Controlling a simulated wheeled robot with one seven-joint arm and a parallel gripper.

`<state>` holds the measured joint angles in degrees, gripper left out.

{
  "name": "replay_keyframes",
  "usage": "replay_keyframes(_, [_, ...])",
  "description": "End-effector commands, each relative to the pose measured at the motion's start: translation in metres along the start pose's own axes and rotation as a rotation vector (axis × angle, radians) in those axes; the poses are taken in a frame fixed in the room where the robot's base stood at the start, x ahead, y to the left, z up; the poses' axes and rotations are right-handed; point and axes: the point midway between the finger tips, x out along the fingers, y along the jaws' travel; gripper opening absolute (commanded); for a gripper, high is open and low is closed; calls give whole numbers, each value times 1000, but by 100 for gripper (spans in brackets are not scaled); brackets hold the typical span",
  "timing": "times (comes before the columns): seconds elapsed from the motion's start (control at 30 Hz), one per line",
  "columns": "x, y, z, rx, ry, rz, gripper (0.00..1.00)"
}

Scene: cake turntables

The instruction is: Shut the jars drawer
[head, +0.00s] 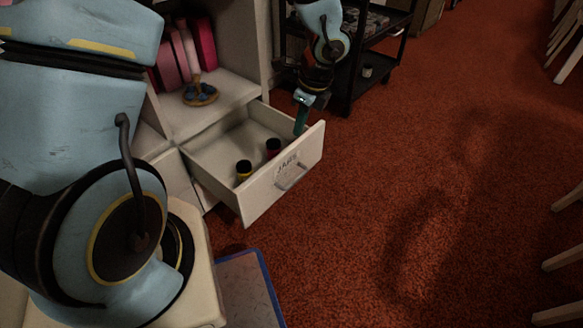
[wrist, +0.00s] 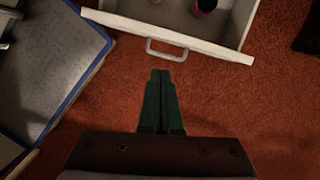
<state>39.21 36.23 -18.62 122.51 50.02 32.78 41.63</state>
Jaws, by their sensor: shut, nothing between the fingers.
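The jars drawer (head: 262,192) is pulled well out of the white cabinet, with a "JARS" label and a grey handle (head: 293,176) on its front. Inside stand a dark-topped jar with a yellow band (head: 244,170) and a dark-topped reddish jar (head: 273,148). My gripper (head: 300,128) shows over the drawer's far front corner in the head view. In the wrist view its green fingers (wrist: 161,75) are shut and empty. They point at the drawer front (wrist: 215,47), just short of the handle (wrist: 167,50). I cannot tell whether they touch it.
The white cabinet (head: 225,90) holds pink and red upright items (head: 185,52) and a small stand (head: 200,93). A black shelf cart (head: 375,65) stands behind. A blue-edged grey mat or panel (head: 245,285) lies in front.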

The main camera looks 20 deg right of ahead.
Motion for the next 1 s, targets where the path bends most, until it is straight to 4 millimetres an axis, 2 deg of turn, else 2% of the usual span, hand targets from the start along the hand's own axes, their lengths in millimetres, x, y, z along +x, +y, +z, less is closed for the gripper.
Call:
replay_keyframes(0.03, [16, -4, -15, 59, -1, -7, 0])
replay_keyframes(0.1, [22, -8, -25, 118, -3, -15, 0])
replay_keyframes(0.3, [34, -12, -35, 176, -7, -23, 0])
replay_keyframes(0.47, [59, -12, -36, 175, -6, -22, 0])
replay_keyframes(0.8, [129, -14, -35, 172, -6, -22, 0])
replay_keyframes(1.0, [132, -19, -6, 167, -6, -24, 0])
